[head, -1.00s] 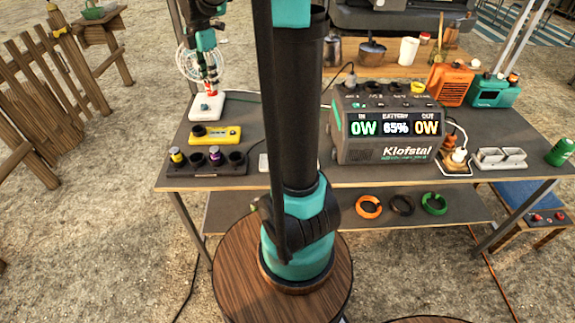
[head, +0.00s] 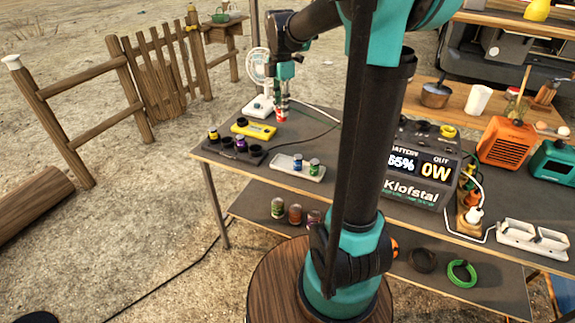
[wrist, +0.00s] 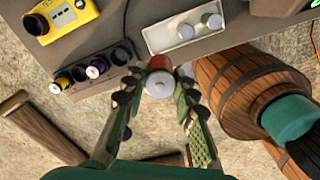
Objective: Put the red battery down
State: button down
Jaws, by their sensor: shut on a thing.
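My gripper (head: 283,98) is shut on the red battery (head: 281,116), which hangs upright at its fingertips over the back left of the table. In the wrist view the battery (wrist: 160,64) sits between the fingers of my gripper (wrist: 158,86), its pale round end toward the camera. A black holder (head: 236,152) at the table's left front corner carries a yellow-banded and a purple battery, with open round sockets beside them. Whether the red battery touches anything below is unclear.
A yellow device (head: 253,130) lies behind the black holder. A white fan (head: 258,104) stands left of my gripper. The Klofstal power station (head: 418,170) is at right, partly behind my arm. Several cylinders (head: 295,214) stand on the lower shelf. Bare table lies around the white tray.

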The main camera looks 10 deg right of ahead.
aim_at(282, 121)
notch_tip(282, 121, down, 19)
jog(key=shift+f, duration=0.1)
dwell(0.4)
jog(key=shift+f, duration=0.1)
jog(key=c, duration=1.2)
grip_release()
jog(key=shift+m, duration=0.3)
jog(key=r, duration=1.2)
jog(key=shift+s+d, duration=0.1)
jog(key=shift+s, duration=0.3)
jog(key=s+d+f+m+t, duration=0.2)
jog(key=s+f+m, duration=0.2)
jog(key=s+m, duration=0.6)
jog(key=s+d+f+m+t, duration=0.1)
jog(key=s+f+m, duration=0.4)
jog(key=s+m, duration=0.6)
jog(key=shift+d+t, duration=0.4)
jog(key=shift+t, duration=0.2)
